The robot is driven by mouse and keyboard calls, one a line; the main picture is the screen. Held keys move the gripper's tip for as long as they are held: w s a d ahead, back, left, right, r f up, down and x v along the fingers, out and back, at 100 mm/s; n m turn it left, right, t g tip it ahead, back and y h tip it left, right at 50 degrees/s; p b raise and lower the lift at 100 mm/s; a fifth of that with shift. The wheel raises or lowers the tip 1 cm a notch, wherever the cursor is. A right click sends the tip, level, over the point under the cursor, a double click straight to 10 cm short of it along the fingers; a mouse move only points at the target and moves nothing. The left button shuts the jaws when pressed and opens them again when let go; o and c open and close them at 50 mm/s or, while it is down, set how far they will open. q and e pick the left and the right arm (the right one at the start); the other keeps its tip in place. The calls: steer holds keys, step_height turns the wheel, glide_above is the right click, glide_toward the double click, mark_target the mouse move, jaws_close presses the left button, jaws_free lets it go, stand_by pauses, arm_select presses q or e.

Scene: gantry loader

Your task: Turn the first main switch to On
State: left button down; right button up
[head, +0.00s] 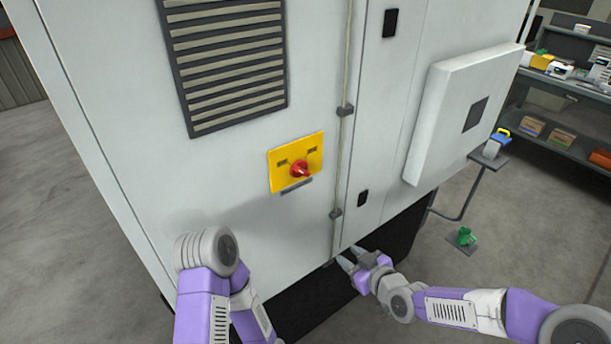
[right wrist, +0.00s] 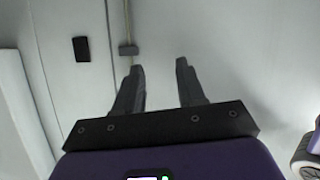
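The main switch is a red rotary knob (head: 300,169) on a yellow plate (head: 279,181), mounted on the front of the large light-grey cabinet (head: 230,215). The knob's handle points to the lower right; the labels are too small to read. My right gripper (head: 347,257) is below and to the right of the switch, low by the cabinet's bottom edge. In the right wrist view its two fingers (right wrist: 159,72) are apart with nothing between them. My left arm is at the lower left, below the switch, and its gripper does not show.
A louvred vent (head: 230,65) is above the switch. A conduit with clips (head: 345,110) runs down the cabinet right of the switch. A raised box (head: 455,115) juts out at the right. Shelves (head: 565,135) stand behind, and a small stand (head: 490,155) is nearer.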

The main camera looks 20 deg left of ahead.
mark_target(305, 173)
steer(key=a+r+n+t+y, duration=0.1)
steer(key=a+r+n+y, duration=0.2)
steer(key=r, duration=0.7)
steer(key=a+r+n+t+y, duration=0.1)
steer(key=a+r+n+y, duration=0.3)
steer(key=r, duration=0.6)
steer(key=w+a, duration=0.1)
steer(key=w+a+n+h, duration=0.1)
steer(key=a, duration=0.1)
steer(key=w+a+h, duration=0.1)
steer(key=shift+w+a+r+n, duration=0.2)
steer(key=shift+a+r+n, duration=0.1)
steer(key=shift+a+r, duration=0.05)
steer(key=shift+w+a, duration=0.35)
steer(key=shift+a, duration=0.05)
jaws_close()
